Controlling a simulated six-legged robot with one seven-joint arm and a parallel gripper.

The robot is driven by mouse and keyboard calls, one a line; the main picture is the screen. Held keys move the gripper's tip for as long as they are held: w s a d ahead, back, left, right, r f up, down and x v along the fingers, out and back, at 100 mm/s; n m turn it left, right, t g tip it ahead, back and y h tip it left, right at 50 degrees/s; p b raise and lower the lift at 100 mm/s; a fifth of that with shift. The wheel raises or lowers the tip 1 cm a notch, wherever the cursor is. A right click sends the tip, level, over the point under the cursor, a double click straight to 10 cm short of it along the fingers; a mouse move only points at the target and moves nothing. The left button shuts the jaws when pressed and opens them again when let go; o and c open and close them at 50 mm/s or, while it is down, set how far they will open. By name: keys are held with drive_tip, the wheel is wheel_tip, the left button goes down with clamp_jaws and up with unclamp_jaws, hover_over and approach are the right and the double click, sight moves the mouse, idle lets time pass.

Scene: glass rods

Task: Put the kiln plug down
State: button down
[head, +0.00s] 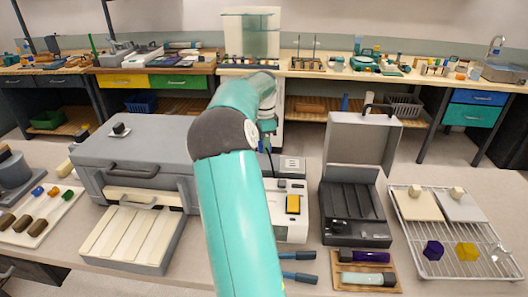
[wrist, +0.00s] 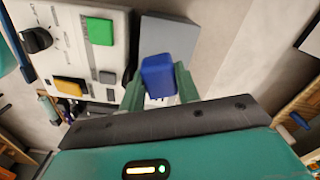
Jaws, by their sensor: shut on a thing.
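A blue block-like piece (wrist: 158,74), which I take to be the kiln plug, is between the two green fingers of my gripper (wrist: 159,88) in the wrist view. Small pale ridges show at its lower edge. My gripper is shut on it. Behind it in that view lie a grey block (wrist: 172,30) and a white control box (wrist: 75,25) with a black knob, a green button and a yellow button. In the head view my teal arm hides most of my gripper. The control box (head: 292,222) with its yellow button stands just right of the arm.
A large grey kiln-like box (head: 140,150) stands left, with a pale ribbed tray (head: 128,235) in front. An open grey case (head: 355,190) is right of the control box. A wire rack (head: 480,262) holds a purple and a yellow piece. Bare bench shows between them.

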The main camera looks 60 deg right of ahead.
drive_tip(key=shift+w+d+f, duration=0.2)
drive_tip(key=shift+d+f, duration=0.15)
drive_tip(key=shift+f, duration=0.15)
drive_tip(key=shift+w+f, duration=0.1)
drive_tip(key=shift+f, duration=1.45)
drive_tip(key=shift+f, duration=0.6)
drive_tip(key=c, duration=1)
unclamp_jaws()
wheel_tip(320, 180, up, 13)
drive_tip(key=shift+r, duration=0.15)
